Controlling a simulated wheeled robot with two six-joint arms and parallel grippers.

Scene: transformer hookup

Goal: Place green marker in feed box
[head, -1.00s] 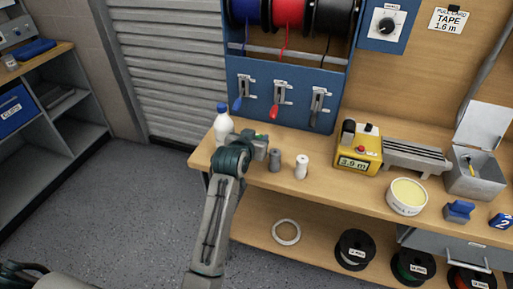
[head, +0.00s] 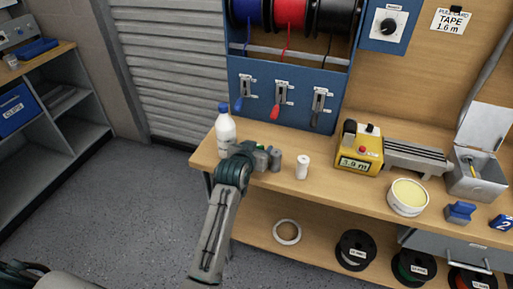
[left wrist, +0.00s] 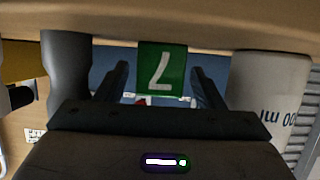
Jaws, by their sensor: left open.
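The green marker (left wrist: 162,65), a small green block with a white figure that looks like a 7, shows in the left wrist view between the tips of my left gripper (left wrist: 161,88). The two fingers stand apart on either side of it, with gaps visible. In the head view my left gripper (head: 262,158) is at the bench's left end, between the white bottle and a grey cylinder, and largely hides the marker. An open grey box (head: 472,186), perhaps the feed box, stands at the bench's right, lid up, with something yellow inside. My right gripper is not in view.
The white bottle (head: 225,128) and grey cylinder (head: 275,159) stand close on either side of my left gripper. A white cylinder (head: 302,167), yellow meter (head: 359,150), round tub (head: 408,196) and blue block (head: 460,212) stand farther right along the bench. Wire spools hang above.

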